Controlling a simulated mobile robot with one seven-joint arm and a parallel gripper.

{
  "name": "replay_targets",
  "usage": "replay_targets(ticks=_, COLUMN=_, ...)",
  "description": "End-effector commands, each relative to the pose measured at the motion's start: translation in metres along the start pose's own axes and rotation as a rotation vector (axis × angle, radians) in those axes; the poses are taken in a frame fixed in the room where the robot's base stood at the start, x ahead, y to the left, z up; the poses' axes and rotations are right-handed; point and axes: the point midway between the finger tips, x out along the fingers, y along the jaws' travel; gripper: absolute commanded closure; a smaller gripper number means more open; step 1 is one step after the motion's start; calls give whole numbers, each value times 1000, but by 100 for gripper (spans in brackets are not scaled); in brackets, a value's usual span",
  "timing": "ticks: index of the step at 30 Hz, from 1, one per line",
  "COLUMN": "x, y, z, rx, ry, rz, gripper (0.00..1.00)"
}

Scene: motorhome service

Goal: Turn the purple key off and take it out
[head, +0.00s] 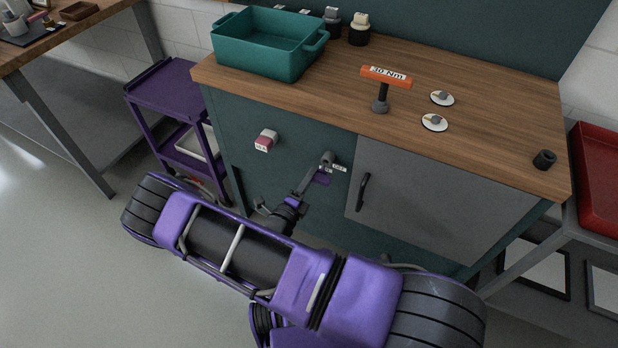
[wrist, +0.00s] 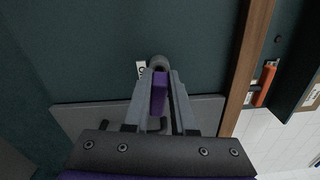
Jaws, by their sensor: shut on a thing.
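The purple key (wrist: 158,94) is between the two grey fingers of my gripper (wrist: 160,80) in the wrist view, and the fingers are shut on it. Its far end meets a round grey lock (wrist: 157,62) on the teal cabinet front. How deep the key sits in the lock is hidden. In the head view my gripper (head: 311,173) reaches up to the same lock (head: 327,157), and part of the purple key (head: 322,179) shows beside the fingers. A small white label (head: 340,169) is next to the lock; its text is too small to read.
A red-and-white block (head: 265,140) sits on the cabinet front, left of the lock. A grey door (head: 440,200) with a black handle (head: 362,192) is to the right. The wooden counter (head: 470,80) above holds a teal bin (head: 268,45) and an orange "30 Nm" T-handle (head: 386,76).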

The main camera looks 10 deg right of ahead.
Motion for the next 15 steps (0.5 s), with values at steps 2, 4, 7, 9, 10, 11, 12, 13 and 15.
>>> replay_targets(ticks=2, x=0, y=0, z=0, rx=0, ry=0, rz=0, gripper=100)
replay_targets(ticks=4, x=0, y=0, z=0, rx=0, ry=0, rz=0, gripper=100)
replay_targets(ticks=7, x=-3, y=0, z=0, rx=0, ry=0, rz=0, gripper=100)
replay_targets(ticks=9, x=-8, y=0, z=1, rx=1, ry=-1, rz=0, gripper=100)
replay_targets(ticks=10, x=-10, y=0, z=1, rx=1, ry=-1, rz=1, gripper=100)
replay_targets(ticks=11, x=-12, y=0, z=1, rx=0, ry=-1, rz=1, gripper=100)
replay_targets(ticks=12, x=-16, y=0, z=1, rx=0, ry=-2, rz=1, gripper=100)
replay_targets(ticks=13, x=-18, y=0, z=1, rx=0, ry=-2, rz=1, gripper=100)
replay_targets(ticks=15, x=-23, y=-1, z=0, rx=0, ry=-1, rz=0, gripper=100)
